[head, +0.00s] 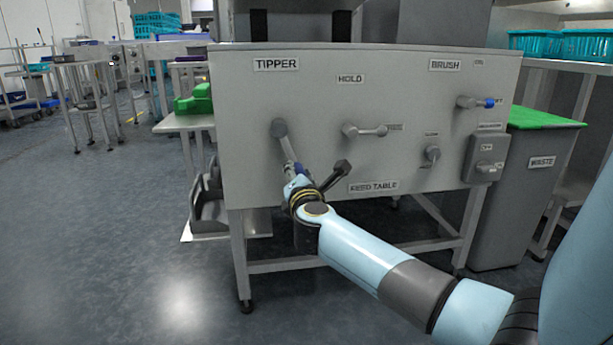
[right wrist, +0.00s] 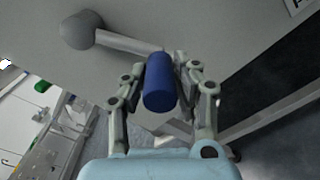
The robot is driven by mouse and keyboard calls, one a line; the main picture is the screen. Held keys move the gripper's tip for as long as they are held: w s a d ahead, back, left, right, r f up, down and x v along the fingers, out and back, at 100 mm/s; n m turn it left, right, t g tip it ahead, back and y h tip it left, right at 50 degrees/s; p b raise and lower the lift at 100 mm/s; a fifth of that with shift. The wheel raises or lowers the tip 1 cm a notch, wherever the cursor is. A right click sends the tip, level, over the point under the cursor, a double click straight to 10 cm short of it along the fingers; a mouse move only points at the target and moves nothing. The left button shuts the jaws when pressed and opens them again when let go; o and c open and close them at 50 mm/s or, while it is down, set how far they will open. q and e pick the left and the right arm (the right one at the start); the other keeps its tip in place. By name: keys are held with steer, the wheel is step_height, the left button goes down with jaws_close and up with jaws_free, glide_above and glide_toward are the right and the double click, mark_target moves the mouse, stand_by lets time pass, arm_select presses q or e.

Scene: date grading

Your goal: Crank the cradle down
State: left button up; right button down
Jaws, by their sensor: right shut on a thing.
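The tipper crank has a grey hub (head: 279,128) under the TIPPER label on the panel of the feed table. Its arm (head: 289,150) points down and slightly right. In the right wrist view the hub (right wrist: 82,29) is at upper left, and the blue crank handle (right wrist: 159,84) sits between the fingers. My right gripper (right wrist: 161,78) is shut on that handle; in the head view the gripper (head: 298,170) is partly hidden by its own wrist. No cradle can be made out in either view. My left gripper is not in view.
The panel (head: 400,90) also carries a HOLD lever (head: 365,131), a BRUSH crank (head: 475,102), a small knob (head: 432,153) and a switch box (head: 486,157). A grey waste bin (head: 530,185) stands at right. Open floor (head: 120,250) lies at left.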

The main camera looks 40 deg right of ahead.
steer(key=a, duration=0.1)
steer(key=w+a, duration=0.1)
steer(key=a, duration=0.1)
steer(key=shift+w+f+b, duration=0.3)
steer(key=shift+w+b, duration=0.05)
steer(key=shift+w, duration=0.05)
steer(key=shift+w+r, duration=0.1)
steer(key=shift+r, duration=0.1)
steer(key=c, duration=1)
jaws_free()
steer(key=shift+a+r, duration=0.1)
steer(key=shift+a, duration=0.05)
steer(key=shift+c, duration=0.2)
steer(key=v, duration=1.2)
